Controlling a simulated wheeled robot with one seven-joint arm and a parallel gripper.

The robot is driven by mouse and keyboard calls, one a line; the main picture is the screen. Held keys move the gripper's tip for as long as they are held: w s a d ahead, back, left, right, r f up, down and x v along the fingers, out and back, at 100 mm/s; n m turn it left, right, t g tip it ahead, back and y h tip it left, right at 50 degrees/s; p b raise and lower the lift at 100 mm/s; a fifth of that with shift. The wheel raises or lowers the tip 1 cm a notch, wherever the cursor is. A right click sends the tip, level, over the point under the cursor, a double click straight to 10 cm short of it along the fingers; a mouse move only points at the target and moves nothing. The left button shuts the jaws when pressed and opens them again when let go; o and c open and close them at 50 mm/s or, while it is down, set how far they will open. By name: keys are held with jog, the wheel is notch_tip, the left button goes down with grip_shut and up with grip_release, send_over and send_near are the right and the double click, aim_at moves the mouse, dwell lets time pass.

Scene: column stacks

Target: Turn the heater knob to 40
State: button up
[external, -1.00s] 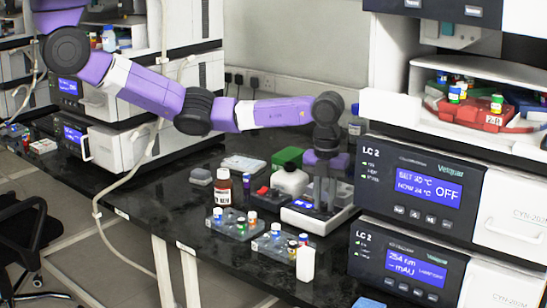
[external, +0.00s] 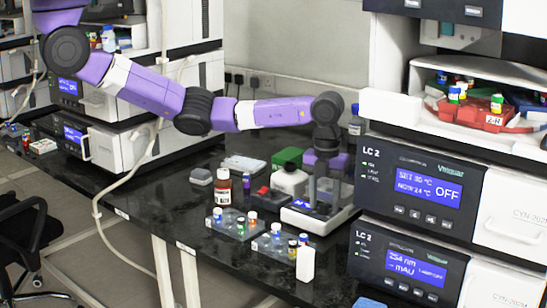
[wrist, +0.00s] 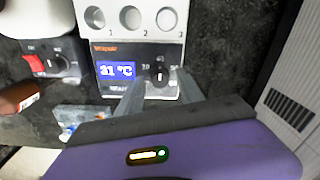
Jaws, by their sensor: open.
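The heater (external: 300,218) is a low white-topped unit on the dark bench, with round numbered wells in its top in the wrist view (wrist: 130,38). Its blue display (wrist: 116,71) seems to read 31 °C. The black heater knob (wrist: 159,77), with a white pointer line, is right of the display; the marks around it are partly hidden and too small to read surely. My gripper (wrist: 160,80) is open, one finger on each side of the knob; contact is unclear. In the external view my gripper (external: 323,204) points down at the heater, and the knob is hidden.
A small unit with a red switch and another black knob (wrist: 54,62) stands left of the heater. A brown bottle (external: 222,187) and vial racks (external: 238,229) are close by. The LC instrument (external: 425,192) stands immediately right.

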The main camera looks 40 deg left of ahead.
aim_at(324, 204)
jog(key=shift+r, duration=3.95)
